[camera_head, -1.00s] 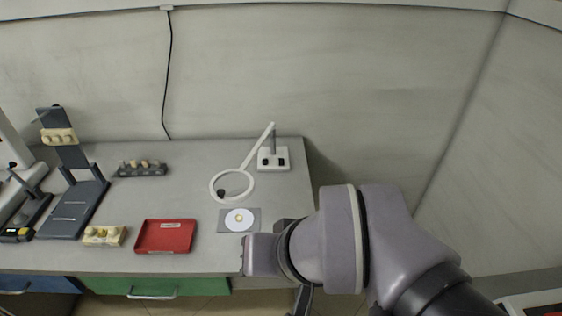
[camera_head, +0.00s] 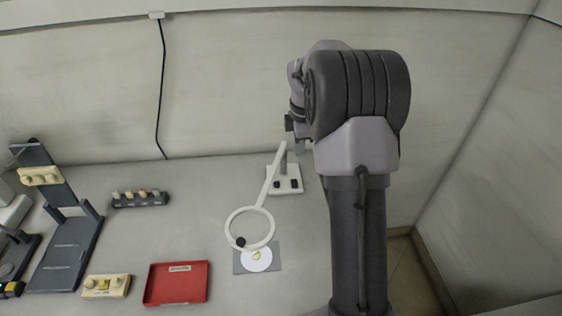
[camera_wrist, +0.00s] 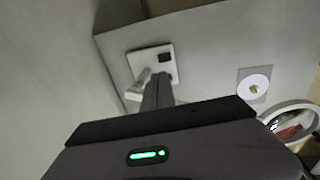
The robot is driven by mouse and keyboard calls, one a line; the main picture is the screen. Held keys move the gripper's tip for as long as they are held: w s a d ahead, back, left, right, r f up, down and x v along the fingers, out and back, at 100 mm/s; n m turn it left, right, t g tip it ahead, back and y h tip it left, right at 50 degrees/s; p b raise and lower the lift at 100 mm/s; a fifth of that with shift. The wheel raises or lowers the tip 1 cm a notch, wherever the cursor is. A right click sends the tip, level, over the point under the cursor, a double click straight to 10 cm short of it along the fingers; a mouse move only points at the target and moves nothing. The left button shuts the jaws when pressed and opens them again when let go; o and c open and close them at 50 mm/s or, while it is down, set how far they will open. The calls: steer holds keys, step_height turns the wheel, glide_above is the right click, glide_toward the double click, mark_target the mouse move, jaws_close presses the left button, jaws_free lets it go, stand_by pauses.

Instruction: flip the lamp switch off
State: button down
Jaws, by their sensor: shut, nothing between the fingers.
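The lamp is a white ring magnifier (camera_head: 232,217) on a slanted white arm, with a white base (camera_head: 284,171) at the bench's back right. Two black switches (camera_head: 293,184) sit on the base. In the wrist view the base (camera_wrist: 142,62) shows one dark switch (camera_wrist: 166,57) clearly; the other seems hidden behind my fingers. My gripper (camera_wrist: 160,78) is shut and empty, its fingertips overlapping the base's near part in that view. I cannot tell whether they touch it. In the head view my arm hides most of the gripper.
A disc on a grey plate (camera_head: 240,263) lies below the ring. A red tray (camera_head: 178,284), a cream block (camera_head: 106,286), a dark rack with pegs (camera_head: 140,201) and a dark stand (camera_head: 65,250) are further left. The wall rises close behind the lamp.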

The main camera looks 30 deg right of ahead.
mark_target(296, 181)
steer(key=shift+s, duration=0.15)
steer(key=f+b, duration=0.2)
steer(key=f, duration=0.2)
steer(key=w+f+b, duration=0.1)
steer(key=f+b, duration=0.2)
steer(key=f, duration=0.2)
steer(key=w+d+f+b, duration=0.1)
steer(key=f+b, duration=0.1)
steer(key=f, duration=0.2)
steer(key=shift+f, duration=0.4)
steer(key=shift+r, duration=0.1)
